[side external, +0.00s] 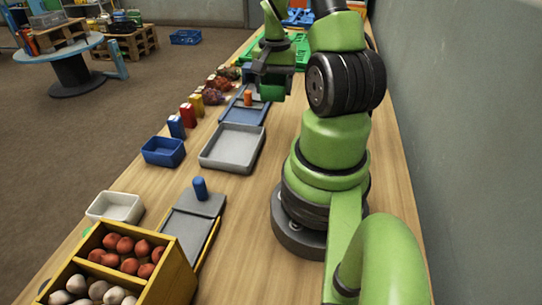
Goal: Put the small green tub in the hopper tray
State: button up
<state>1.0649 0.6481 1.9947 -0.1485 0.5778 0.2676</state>
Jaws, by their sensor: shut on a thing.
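My gripper (272,82) is at the upper middle of the side external view, above the table and shut on a small green tub (272,93). The tub hangs just below the jaws, partly covered by them. An empty, shallow grey tray (204,163) lies on the table nearer the camera, below and left of my gripper. No marking shows whether this is the hopper tray.
A blue board (232,115) with an orange cylinder (248,98) lies beyond the grey tray. A blue bin (163,152), a white bin (115,207) and several small packets stand along the left edge. A blue cylinder (200,188) stands on a grey plate nearer the camera.

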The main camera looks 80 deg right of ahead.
jog(key=shift+s+d+f+m, duration=0.25)
jog(key=shift+s+f, duration=0.05)
jog(key=shift+s, duration=0.15)
jog(key=shift+s+d+f+m, duration=0.2)
jog(key=shift+s+f+m, duration=0.1)
jog(key=shift+s, duration=0.1)
send_over(281, 129)
notch_tip(281, 129, down, 4)
jog(key=shift+f, duration=2.65)
jog(key=o, duration=1)
jog(key=shift+f, duration=0.15)
jog(key=shift+c, duration=0.2)
